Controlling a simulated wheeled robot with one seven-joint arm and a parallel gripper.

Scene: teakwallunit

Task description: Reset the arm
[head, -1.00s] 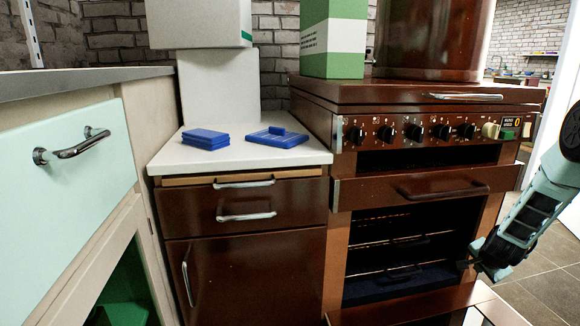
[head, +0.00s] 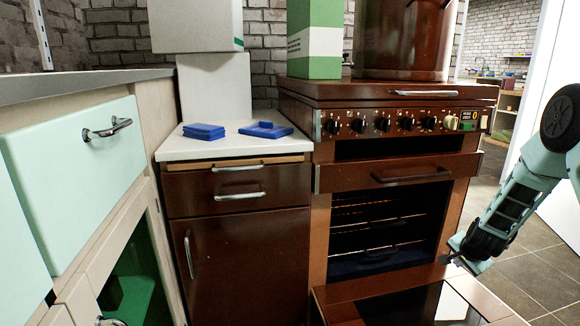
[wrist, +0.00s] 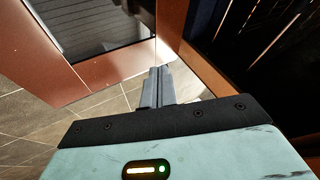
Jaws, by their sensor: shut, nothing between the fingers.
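My gripper (head: 447,259) is at the right of the head view, at the end of my pale green arm. It is in front of the brown oven (head: 385,222), near the right side of its opening. In the wrist view my gripper (wrist: 158,72) has its two grey fingers together with nothing between them. The lowered oven door (head: 420,302) lies below and to the left of it. I cannot tell whether the fingers touch the oven.
The oven stands open with racks inside. A counter (head: 225,151) with blue items (head: 204,131) is left of it. A pale drawer unit (head: 85,165) stands at the left, with an open green-lined compartment (head: 140,285). Tiled floor (head: 530,270) is clear at the right.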

